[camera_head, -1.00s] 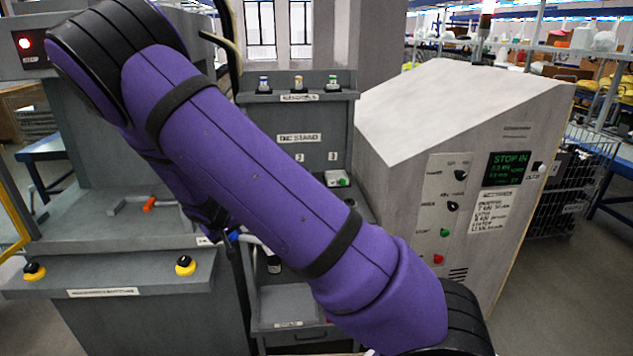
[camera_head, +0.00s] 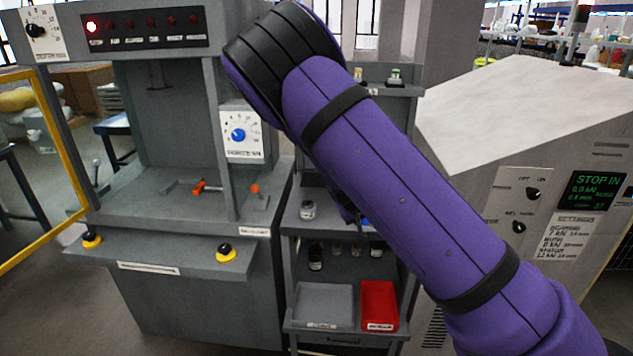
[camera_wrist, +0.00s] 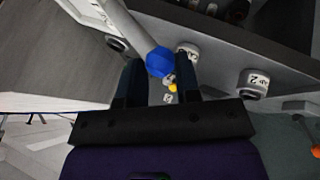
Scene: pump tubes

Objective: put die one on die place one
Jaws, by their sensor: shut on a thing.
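In the wrist view my gripper (camera_wrist: 158,78) has its two dark fingers around a grey, rod-like piece with a blue end (camera_wrist: 160,62), which seems to be die one. Its number is not readable. In the head view my purple arm hides most of the gripper and piece; a bit of blue (camera_head: 366,223) shows beside the arm. Beyond the fingers, the wrist view shows a round white labelled piece (camera_wrist: 187,48) and one marked 2 (camera_wrist: 256,80) at a grey ledge. I cannot tell which spot is die place one.
A grey press (camera_head: 170,185) with a red lamp lit stands at left. The shelf stand in the middle holds a jar (camera_head: 307,211), small bottles (camera_head: 315,257), a grey tray (camera_head: 323,287) and a red tray (camera_head: 380,285). A sloped console (camera_head: 555,205) reading STOP stands at right.

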